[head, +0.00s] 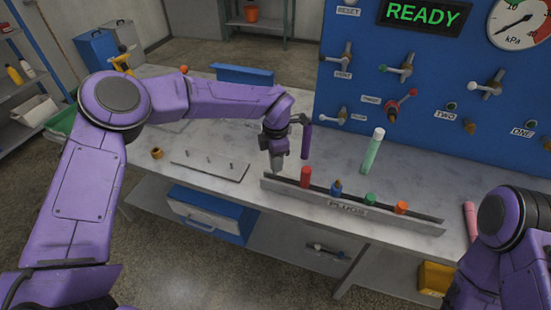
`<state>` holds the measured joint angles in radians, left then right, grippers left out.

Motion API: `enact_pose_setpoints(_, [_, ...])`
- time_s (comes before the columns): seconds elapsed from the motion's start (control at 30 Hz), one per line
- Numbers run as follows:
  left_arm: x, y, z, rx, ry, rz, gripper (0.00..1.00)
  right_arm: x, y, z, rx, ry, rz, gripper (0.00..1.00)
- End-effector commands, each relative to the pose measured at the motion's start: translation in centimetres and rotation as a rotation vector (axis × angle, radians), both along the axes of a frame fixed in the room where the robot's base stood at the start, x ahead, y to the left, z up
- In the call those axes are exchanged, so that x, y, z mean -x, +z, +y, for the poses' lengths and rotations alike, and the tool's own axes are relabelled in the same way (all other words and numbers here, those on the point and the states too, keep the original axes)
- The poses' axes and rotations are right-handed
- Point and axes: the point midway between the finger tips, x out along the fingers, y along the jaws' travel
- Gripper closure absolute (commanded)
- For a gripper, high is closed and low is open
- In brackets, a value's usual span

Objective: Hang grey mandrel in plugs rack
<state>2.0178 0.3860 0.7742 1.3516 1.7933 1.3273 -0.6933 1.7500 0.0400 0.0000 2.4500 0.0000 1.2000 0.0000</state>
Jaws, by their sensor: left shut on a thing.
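My left gripper (276,147) is pointing down, shut on the grey mandrel (276,162). The mandrel hangs upright below the fingers, at the left end of the plugs rack (425,225). Its lower tip looks close to the rack's back edge; I cannot tell whether it touches or is inside. The rack is a long grey trough labelled PLUGS on the bench. It holds a red plug (305,177), a blue plug (336,188), a green plug (370,199) and an orange plug (401,208). My right arm shows at the lower right, but its gripper is out of view.
A purple cylinder (306,142) is just right of my left gripper. A green cylinder (372,152) with a white top is behind the rack. A blue panel (440,120) with taps stands at the back. A flat plate with pegs (210,165) lies left of the rack.

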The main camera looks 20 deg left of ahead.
Motion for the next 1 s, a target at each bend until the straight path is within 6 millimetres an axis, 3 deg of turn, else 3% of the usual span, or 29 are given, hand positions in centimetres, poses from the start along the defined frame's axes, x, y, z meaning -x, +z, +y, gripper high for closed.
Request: enact_pose_setpoints(1.0, [0.00, 0.03, 0.01, 0.000, 0.001, 0.000, 1.00, 0.00, 0.60, 0.00, 0.000, 0.000, 0.000, 0.35])
